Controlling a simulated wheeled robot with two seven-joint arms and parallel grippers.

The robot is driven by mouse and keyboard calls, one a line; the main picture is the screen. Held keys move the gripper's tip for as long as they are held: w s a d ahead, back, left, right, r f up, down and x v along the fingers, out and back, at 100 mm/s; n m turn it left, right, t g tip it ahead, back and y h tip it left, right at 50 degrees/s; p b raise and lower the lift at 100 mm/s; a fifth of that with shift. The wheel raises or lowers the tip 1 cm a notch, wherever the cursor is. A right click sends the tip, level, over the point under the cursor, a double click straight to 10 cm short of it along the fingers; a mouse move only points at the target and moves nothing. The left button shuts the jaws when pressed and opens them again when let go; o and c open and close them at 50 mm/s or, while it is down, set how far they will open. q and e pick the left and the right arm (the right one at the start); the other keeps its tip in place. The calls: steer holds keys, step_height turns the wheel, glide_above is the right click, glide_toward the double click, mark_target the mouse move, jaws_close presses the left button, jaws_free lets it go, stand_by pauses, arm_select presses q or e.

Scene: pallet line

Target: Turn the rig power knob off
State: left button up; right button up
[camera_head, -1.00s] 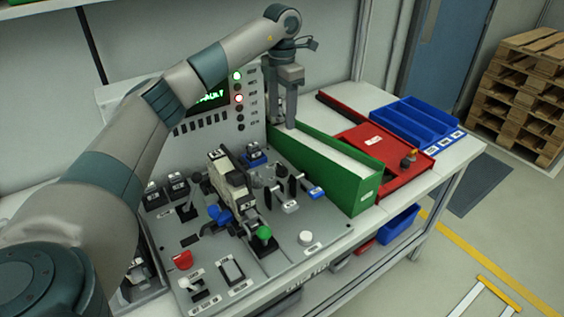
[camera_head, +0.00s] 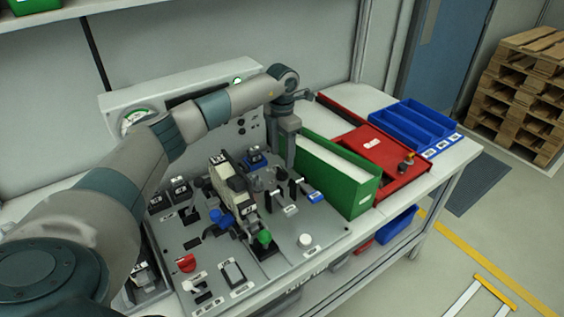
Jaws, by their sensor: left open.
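A grey control panel (camera_head: 215,270) lies on the bench, covered with several knobs, levers and switches. A red knob (camera_head: 187,263) sits near its front left corner; its label is too small to read, so I cannot tell whether it is the rig power knob. My left gripper (camera_head: 287,165) points down over the panel's back right, beside the green bin and well away from the red knob. It is open, with nothing seen in it. My right gripper is out of view.
A green bin (camera_head: 352,198), a red tray (camera_head: 398,183) and a blue divided bin (camera_head: 440,140) stand right of the panel. An upright console with a gauge (camera_head: 137,119) is behind, partly hidden by my left arm. Wooden pallets (camera_head: 522,90) are at the far right.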

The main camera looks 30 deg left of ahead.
mark_target(282, 169)
arm_select(q)
steer(key=shift+f+p, duration=0.55)
steer(key=shift+f, duration=2.1)
steer(key=c, duration=1.1)
